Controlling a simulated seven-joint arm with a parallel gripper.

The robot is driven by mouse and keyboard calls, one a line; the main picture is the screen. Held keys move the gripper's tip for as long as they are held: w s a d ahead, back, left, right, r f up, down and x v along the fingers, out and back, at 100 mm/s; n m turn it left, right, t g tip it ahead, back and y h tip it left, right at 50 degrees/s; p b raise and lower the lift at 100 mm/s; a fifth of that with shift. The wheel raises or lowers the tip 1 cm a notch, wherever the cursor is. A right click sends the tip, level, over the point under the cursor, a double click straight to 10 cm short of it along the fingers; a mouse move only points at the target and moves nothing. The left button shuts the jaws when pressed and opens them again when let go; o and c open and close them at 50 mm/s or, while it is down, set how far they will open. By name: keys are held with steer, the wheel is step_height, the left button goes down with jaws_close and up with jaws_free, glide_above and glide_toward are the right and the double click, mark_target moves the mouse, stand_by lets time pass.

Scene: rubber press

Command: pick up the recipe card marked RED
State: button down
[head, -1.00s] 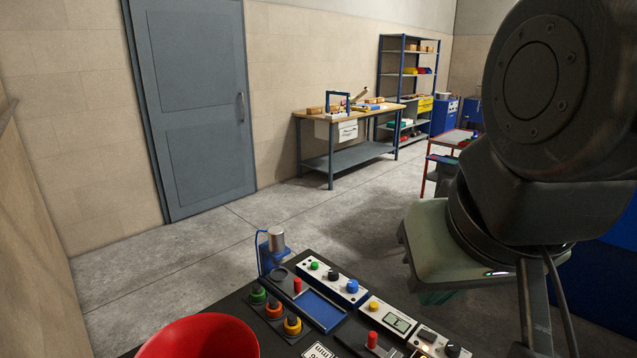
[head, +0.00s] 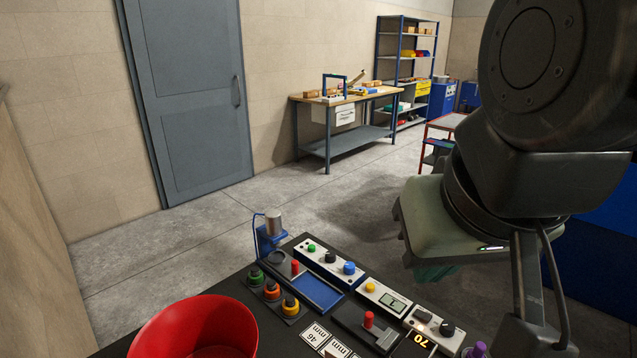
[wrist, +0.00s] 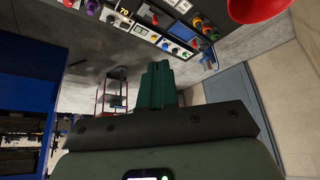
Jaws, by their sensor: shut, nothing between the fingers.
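I cannot make out a recipe card marked RED in either view. White cards with black print, one reading 46 mm (head: 317,334), lie at the near edge of the black bench top (head: 243,291); some are cut off by the frame. My gripper (head: 436,272) hangs at the right, beyond the bench's panels, partly hidden by my own arm. In the wrist view its green fingers (wrist: 156,82) are together with nothing between them. They are apart from the bench, which shows upside down at the top.
A red bowl (head: 165,335) stands at the bench's near left. Three coloured knobs (head: 273,290), a blue tray (head: 318,292), a blue stand with a metal cup (head: 274,224) and control boxes (head: 392,301) fill the bench. A workbench (head: 346,99) and shelf (head: 405,55) stand far back.

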mark_target(325, 350)
steer(key=c, duration=1.8)
jaws_free()
steer(key=shift+c, duration=0.2)
steer(key=o, duration=0.7)
steer(key=w+d+f+m+t+y, duration=0.1)
steer(key=w+f+m+t+y, duration=0.45)
steer(key=f+m, duration=0.95)
steer(key=w+d+f+m+y, duration=0.15)
steer(key=f+m+y, duration=0.8)
steer(key=f, duration=1.15)
steer(key=shift+h, duration=0.3)
steer(key=x, duration=1.1)
steer(key=shift+s+a+f, duration=0.1)
steer(key=shift+s+f, duration=0.1)
steer(key=shift+f, duration=0.1)
